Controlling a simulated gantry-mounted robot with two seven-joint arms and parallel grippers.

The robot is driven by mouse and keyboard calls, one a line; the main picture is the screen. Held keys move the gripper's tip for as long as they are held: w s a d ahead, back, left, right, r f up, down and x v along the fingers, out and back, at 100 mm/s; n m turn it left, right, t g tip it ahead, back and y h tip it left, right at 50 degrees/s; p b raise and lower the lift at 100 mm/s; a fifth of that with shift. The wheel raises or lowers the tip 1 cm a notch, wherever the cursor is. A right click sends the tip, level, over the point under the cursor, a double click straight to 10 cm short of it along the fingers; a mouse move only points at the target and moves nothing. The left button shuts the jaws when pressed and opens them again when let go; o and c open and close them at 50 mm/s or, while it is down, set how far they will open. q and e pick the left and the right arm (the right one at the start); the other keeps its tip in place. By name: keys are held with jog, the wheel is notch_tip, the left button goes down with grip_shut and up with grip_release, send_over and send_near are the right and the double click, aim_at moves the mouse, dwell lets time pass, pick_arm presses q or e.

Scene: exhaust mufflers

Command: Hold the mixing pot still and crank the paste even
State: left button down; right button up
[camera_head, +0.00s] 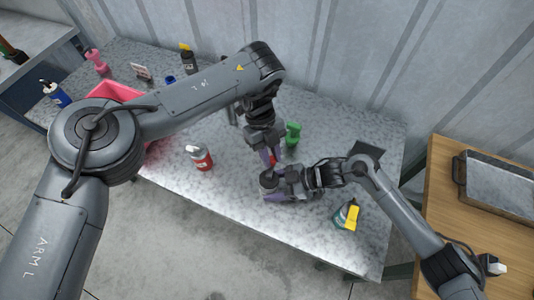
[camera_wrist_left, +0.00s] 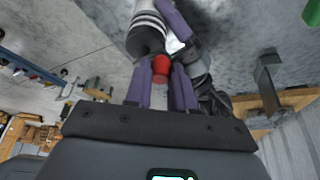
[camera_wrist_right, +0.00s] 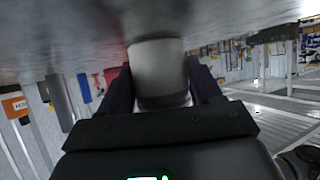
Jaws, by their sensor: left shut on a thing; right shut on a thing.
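The mixing pot is a grey cylinder (camera_wrist_right: 158,75) that fills the space between the fingers of my right gripper (camera_wrist_right: 160,88) in the right wrist view. My right gripper is shut on its side, and the pot stands on the speckled table. In the left wrist view the pot (camera_wrist_left: 147,32) shows a dark top and light bands. A red crank knob (camera_wrist_left: 161,66) sits between the purple fingertips of my left gripper (camera_wrist_left: 161,78), which is shut on it. In the head view my left gripper (camera_head: 270,158) reaches down just above the right one (camera_head: 272,190). The paste is hidden.
A green bottle (camera_head: 293,134) stands close behind the grippers. A red and white bottle (camera_head: 201,158) is to the left, and a yellow-topped bottle (camera_head: 347,216) is at the front right. A pink bin (camera_head: 115,91) sits behind my left arm. The table's front middle is clear.

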pick_arm(q)
jog(key=m, duration=0.2)
jog(key=d+m+y, duration=0.1)
jog(key=shift+s+d+m, duration=0.15)
jog(key=shift+s+m, duration=0.05)
jog(key=shift+m, duration=0.2)
jog(key=shift+s+d+m+g+y, duration=0.25)
jog(key=shift+m+y, duration=0.25)
jog(key=shift+m, duration=0.55)
jog(key=shift+s+d+m+g+y, duration=0.1)
jog(key=shift+d+m+y, duration=0.3)
jog(key=shift+m, duration=0.65)
jog(key=shift+a, duration=0.15)
jog(key=c, duration=0.9)
grip_release()
jog(key=shift+c, duration=0.2)
